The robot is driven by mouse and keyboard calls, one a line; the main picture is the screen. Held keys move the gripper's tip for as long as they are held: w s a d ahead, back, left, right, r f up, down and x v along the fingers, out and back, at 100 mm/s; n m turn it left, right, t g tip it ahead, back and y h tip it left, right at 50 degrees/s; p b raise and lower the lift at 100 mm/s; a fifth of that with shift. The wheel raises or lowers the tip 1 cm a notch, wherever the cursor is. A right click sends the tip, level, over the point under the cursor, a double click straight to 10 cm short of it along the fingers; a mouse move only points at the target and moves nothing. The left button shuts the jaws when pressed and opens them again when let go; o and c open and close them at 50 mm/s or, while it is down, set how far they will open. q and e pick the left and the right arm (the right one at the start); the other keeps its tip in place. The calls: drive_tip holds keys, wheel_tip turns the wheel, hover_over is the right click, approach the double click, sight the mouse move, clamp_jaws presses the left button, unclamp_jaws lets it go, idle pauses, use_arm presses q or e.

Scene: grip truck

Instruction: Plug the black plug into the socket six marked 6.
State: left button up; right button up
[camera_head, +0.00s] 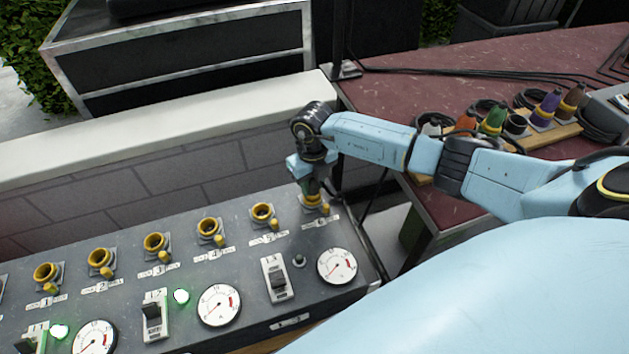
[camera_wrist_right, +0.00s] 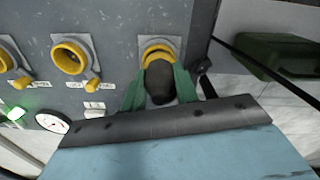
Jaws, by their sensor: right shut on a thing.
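My right gripper (camera_head: 314,187) is at the right end of the row of sockets, directly above socket six (camera_head: 313,208), a yellow ring with a hanging yellow cap. In the right wrist view, its green fingers (camera_wrist_right: 160,90) are shut on the black plug (camera_wrist_right: 160,82). The plug overlaps the near part of the yellow ring of socket six (camera_wrist_right: 160,47). I cannot tell how far it sits inside the ring. In the head view the plug is mostly hidden by the gripper. My left gripper is in neither view.
Socket five (camera_head: 262,212) and several similar sockets line the grey panel (camera_head: 235,250), with gauges and switches in front. A red table (camera_head: 450,85) at the right holds several coloured plugs with coiled cables. A black cable (camera_head: 368,205) hangs beside the panel's right end.

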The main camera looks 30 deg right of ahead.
drive_tip(key=shift+d+f+b, duration=0.2)
drive_tip(key=shift+f, duration=0.25)
drive_tip(key=shift+d+f+b, duration=0.15)
drive_tip(key=shift+d+f, duration=0.05)
drive_tip(key=shift+f, duration=0.25)
drive_tip(key=o, duration=1)
drive_tip(key=shift+o, duration=0.6)
drive_tip(key=shift+o, duration=0.4)
drive_tip(key=shift+a, duration=0.1)
drive_tip(key=shift+o, duration=1.3)
drive_tip(key=shift+a+r, duration=0.1)
